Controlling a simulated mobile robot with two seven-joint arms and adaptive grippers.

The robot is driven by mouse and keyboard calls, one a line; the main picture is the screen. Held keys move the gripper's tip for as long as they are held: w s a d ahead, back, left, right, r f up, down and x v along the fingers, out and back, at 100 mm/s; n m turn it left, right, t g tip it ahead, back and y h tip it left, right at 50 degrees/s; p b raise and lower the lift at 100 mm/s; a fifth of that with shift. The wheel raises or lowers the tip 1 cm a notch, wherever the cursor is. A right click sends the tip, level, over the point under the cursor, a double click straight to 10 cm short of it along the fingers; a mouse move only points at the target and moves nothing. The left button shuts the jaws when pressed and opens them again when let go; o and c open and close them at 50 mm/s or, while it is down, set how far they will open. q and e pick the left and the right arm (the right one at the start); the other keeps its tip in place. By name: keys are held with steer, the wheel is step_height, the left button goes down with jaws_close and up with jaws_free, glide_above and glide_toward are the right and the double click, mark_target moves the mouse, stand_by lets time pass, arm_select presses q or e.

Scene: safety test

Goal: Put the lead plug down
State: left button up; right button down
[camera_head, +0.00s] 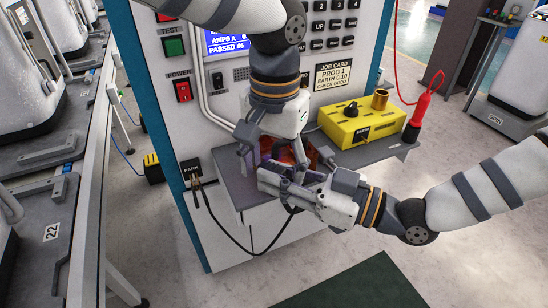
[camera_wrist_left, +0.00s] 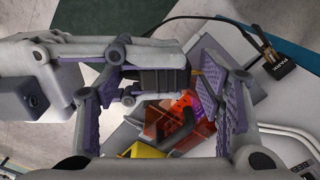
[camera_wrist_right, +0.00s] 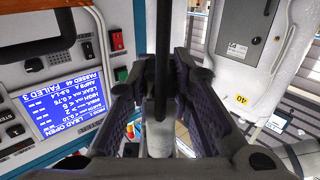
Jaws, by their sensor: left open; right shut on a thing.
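My right gripper (camera_head: 262,178) is shut in front of the grey shelf (camera_head: 235,183). A dark ribbed block, apparently the lead plug (camera_wrist_left: 160,78), is between its fingers in the left wrist view. A black upright piece of the lead (camera_wrist_right: 162,50) shows between the fingers in the right wrist view. The plug is mostly hidden in the head view. My left gripper (camera_head: 278,150) points down, open, around a translucent orange box (camera_wrist_left: 187,125) on the shelf. A black cable (camera_head: 232,243) loops from my right gripper to the PARK holder (camera_head: 190,168).
A yellow EARTH box (camera_head: 350,127) with a brass post (camera_head: 380,99) and a red probe (camera_head: 418,112) stand on the shelf's right side. The tester panel (camera_head: 330,50) rises behind. Its screen (camera_wrist_right: 62,105) reads LEAD OPEN. A green mat (camera_head: 355,285) lies on the floor.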

arm_select(q)
steer(key=c, duration=1.2)
arm_select(e)
steer(key=c, duration=1.5)
jaws_free()
steer(key=shift+o, duration=0.8)
